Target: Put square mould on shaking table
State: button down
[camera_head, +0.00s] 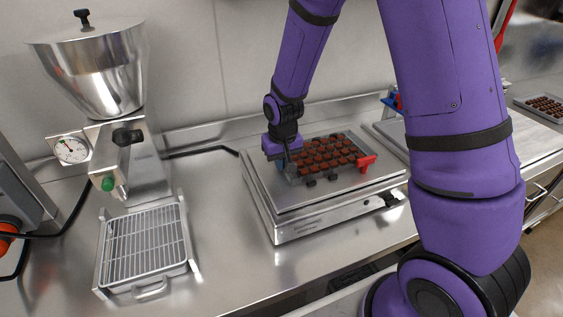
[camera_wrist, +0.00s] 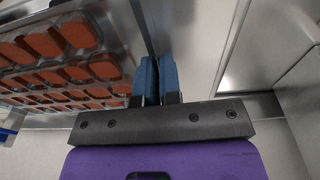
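The square mould (camera_head: 322,156), a grid of several brown chocolate-filled cavities, lies on the top plate of the shaking table (camera_head: 297,192). It looks flat, but whether it fully touches the plate cannot be told. My gripper (camera_head: 283,162) is at the mould's left edge. In the wrist view the mould (camera_wrist: 85,62) fills the upper left. The two blue-padded fingers (camera_wrist: 157,78) are close together, and the mould's rim runs in between them. The fingers appear shut on this rim; the exact contact is partly hidden.
A steel hopper machine (camera_head: 95,70) and a wire-grid tray (camera_head: 147,243) stand left. Another filled mould (camera_head: 543,105) lies far right.

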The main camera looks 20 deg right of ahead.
jog(key=shift+f, duration=0.15)
jog(key=c, duration=1.3)
grip_release()
notch_tip(320, 180, up, 12)
jog(key=s, duration=0.2)
jog(key=s+d+r+t, duration=0.2)
jog(key=s+d+r, duration=0.2)
jog(key=s+r, duration=0.75)
jog(key=s+d+r+t, duration=0.1)
jog(key=s+r, duration=0.2)
jog(key=s, duration=0.3)
jog(key=s+d+r, duration=0.1)
jog(key=s+r, duration=0.2)
jog(key=s, duration=0.3)
jog(key=shift+d+r+t, duration=0.25)
jog(key=shift+t, duration=0.15)
